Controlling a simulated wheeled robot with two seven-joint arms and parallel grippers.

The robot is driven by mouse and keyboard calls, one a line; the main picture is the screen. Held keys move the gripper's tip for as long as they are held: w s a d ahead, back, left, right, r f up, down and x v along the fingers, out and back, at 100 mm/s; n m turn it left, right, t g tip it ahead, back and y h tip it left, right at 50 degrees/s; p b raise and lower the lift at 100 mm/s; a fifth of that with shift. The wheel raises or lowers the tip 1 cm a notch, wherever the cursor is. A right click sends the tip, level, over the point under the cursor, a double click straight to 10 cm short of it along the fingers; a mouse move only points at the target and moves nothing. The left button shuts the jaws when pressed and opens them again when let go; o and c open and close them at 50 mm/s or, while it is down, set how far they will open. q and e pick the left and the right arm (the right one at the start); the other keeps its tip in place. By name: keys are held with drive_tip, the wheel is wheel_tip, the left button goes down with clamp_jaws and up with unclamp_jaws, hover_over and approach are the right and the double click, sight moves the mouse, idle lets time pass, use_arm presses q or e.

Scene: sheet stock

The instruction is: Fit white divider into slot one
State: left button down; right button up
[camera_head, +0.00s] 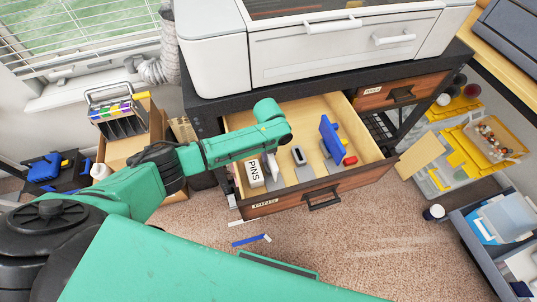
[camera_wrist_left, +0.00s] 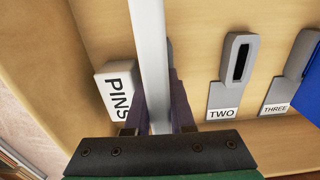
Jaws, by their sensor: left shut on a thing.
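My left gripper (camera_head: 269,153) is over the left part of the open drawer (camera_head: 308,194). In the left wrist view its two fingers (camera_wrist_left: 157,100) are shut on the white divider (camera_wrist_left: 148,40), a thin upright strip. A small white part of the divider shows in the head view (camera_head: 272,168). Slot one is mostly hidden; a grey edge (camera_wrist_left: 171,58) shows just right of the divider. I cannot tell whether the divider is in it. Grey slot two (camera_wrist_left: 236,70) is empty. Slot three (camera_wrist_left: 292,75) has a blue divider (camera_head: 329,137). My right gripper is not in view.
A white PINS box (camera_head: 254,173) stands close left of the divider, also in the wrist view (camera_wrist_left: 116,96). The printer (camera_head: 330,50) stands above the drawer. The drawer floor between the slots is clear.

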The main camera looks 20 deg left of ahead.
use_arm(q)
drive_tip(key=shift+f, duration=0.25)
idle(0.3)
drive_tip(key=shift+s+f, duration=0.15)
drive_tip(key=shift+f, duration=0.05)
idle(0.7)
drive_tip(key=c, duration=0.9)
unclamp_jaws()
drive_tip(key=shift+o, duration=1.1)
drive_tip(key=o, duration=0.5)
drive_tip(key=shift+r, duration=0.1)
wheel_tip(320, 180, up, 7)
drive_tip(key=p, duration=0.7)
